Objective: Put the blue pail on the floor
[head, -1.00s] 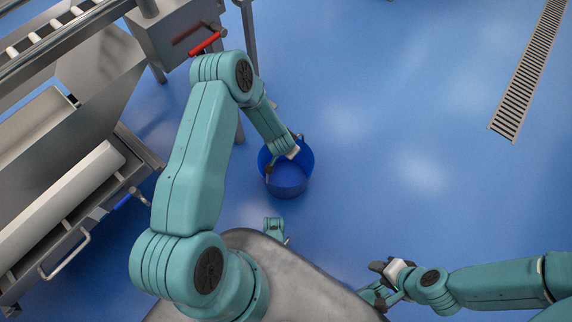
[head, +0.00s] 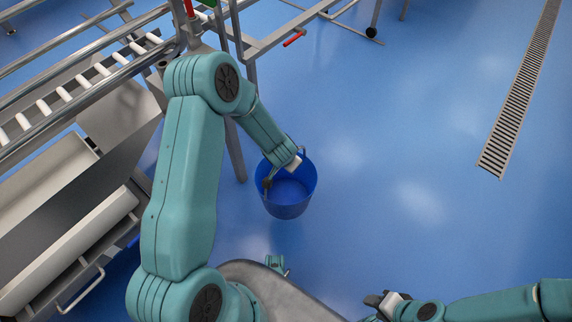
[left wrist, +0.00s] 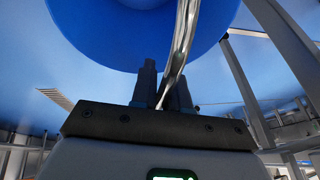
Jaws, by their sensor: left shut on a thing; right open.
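The blue pail (head: 290,207) hangs upright from my left gripper (head: 283,172) in the head view, over the open blue floor (head: 400,160). In the left wrist view the pail's blue underside or wall (left wrist: 140,30) fills the top, and a grey metal handle (left wrist: 181,45) runs down between the jaws (left wrist: 165,95). How high the pail is above the floor I cannot tell exactly. My right gripper (head: 380,302) is open and empty at the lower right.
A roller conveyor (head: 70,90) and steel bench (head: 60,200) stand on the left. A metal frame with a red handle (head: 294,38) is at the top. A floor drain grate (head: 520,95) lies at the right. The floor in the middle and right is clear.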

